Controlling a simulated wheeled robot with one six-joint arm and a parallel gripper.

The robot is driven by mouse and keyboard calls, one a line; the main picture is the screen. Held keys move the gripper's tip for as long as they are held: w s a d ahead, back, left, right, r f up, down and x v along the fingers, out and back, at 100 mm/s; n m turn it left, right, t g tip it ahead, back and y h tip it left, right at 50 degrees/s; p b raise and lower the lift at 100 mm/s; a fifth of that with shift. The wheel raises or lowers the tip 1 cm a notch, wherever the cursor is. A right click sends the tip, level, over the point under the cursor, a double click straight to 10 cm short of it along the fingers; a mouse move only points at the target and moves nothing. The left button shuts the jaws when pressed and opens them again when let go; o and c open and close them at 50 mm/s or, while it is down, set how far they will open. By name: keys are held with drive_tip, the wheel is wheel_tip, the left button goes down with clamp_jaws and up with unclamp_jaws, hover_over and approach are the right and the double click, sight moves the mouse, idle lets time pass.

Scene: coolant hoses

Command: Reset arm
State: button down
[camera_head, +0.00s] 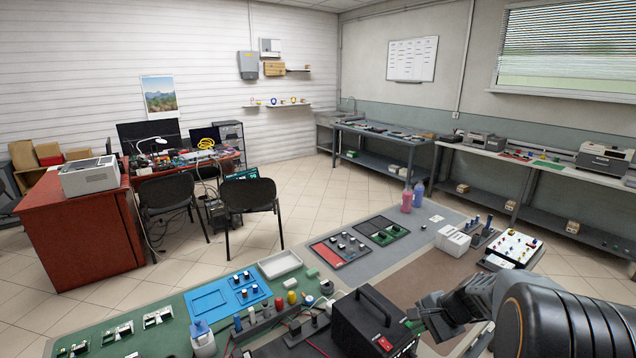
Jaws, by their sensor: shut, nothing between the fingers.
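My gripper (432,318) is at the lower right of the head view, at the end of my dark arm, which reaches in from the right edge. It is just right of a black box with a handle and a red switch (374,325). The fingers are small and dark here, and they look closed with nothing held. I cannot tell whether the gripper touches the box.
The near bench (312,267) carries a blue tray (228,296), a white tray (280,264), a red-and-black board (340,249), pink (407,201) and blue bottles (419,194), and a white box (453,241). Brown mat (440,278) beyond my gripper is mostly clear.

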drive_tip(key=s+a+r+n+h, duration=0.2)
drive_tip(key=s+a+r+n, duration=0.2)
drive_tip(key=s+r+n, duration=0.1)
drive_tip(key=s+a+r+n+t+h, duration=0.1)
drive_tip(key=s+a+r+n+h, duration=0.2)
drive_tip(key=s+a+r+n, duration=0.2)
drive_tip(key=s+n, duration=0.3)
drive_tip(key=s, duration=0.2)
drive_tip(key=shift+s+a+r, duration=0.15)
drive_tip(key=shift+a+r, duration=0.05)
